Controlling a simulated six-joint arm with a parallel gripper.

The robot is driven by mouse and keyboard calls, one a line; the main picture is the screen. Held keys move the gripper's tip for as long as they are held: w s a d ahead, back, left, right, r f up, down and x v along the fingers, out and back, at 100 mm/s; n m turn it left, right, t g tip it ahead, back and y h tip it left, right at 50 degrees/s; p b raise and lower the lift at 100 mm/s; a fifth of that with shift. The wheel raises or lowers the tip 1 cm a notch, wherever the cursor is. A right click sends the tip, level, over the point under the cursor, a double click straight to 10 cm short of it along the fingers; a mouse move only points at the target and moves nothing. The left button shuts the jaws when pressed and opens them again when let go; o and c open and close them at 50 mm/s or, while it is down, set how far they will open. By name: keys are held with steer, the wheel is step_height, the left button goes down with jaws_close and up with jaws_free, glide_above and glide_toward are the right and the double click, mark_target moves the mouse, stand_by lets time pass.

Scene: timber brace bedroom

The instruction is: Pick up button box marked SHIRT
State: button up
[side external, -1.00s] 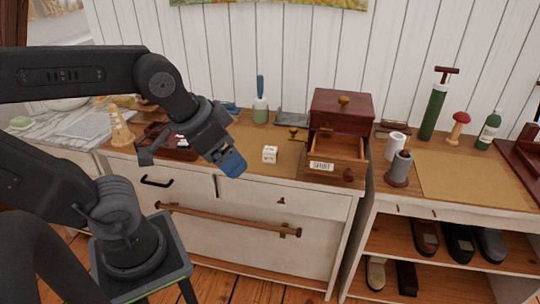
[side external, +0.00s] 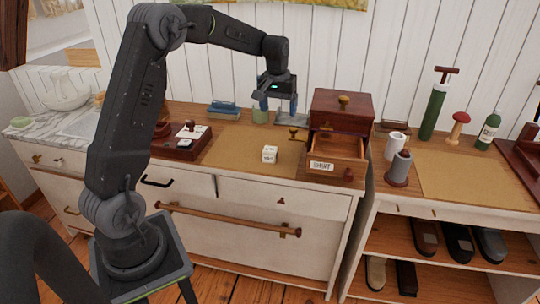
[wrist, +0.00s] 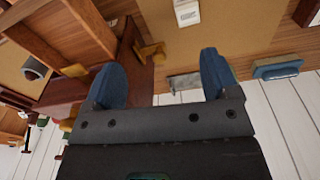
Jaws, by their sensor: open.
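A small white box (side external: 270,154) with dark marks too small to read sits on the brown mat. It also shows at the top edge of the wrist view (wrist: 186,13). A label reading SHIRT (side external: 321,166) is on the front of the pulled-out drawer (side external: 335,148) of a dark red-brown wooden cabinet (side external: 341,112). My gripper (side external: 279,109) is open and empty, fingers down, behind the white box toward the wall and left of the cabinet. Its two blue fingertips (wrist: 161,68) show apart in the wrist view, with nothing between them.
A brass-coloured piece (side external: 293,134) lies between mat and cabinet. A grey metal block (wrist: 185,82) and a blue-topped brush-like item (wrist: 283,68) are near the wall. A dark wooden tray (side external: 183,148) stands left. The mat (side external: 235,147) around the white box is mostly clear.

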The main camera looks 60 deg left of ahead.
steer(key=n, duration=0.2)
glide_above(270, 149)
step_height(270, 149, down, 7)
steer(key=shift+g, duration=0.4)
steer(key=f, duration=0.8)
steer(key=shift+w+d+f, duration=0.1)
steer(key=shift+d+f, duration=0.05)
steer(key=shift+d, duration=0.05)
steer(key=shift+a+f, duration=0.15)
steer(key=shift+f, duration=2.85)
steer(key=c, duration=1)
steer(key=shift+r, duration=0.1)
steer(key=shift+c, duration=0.2)
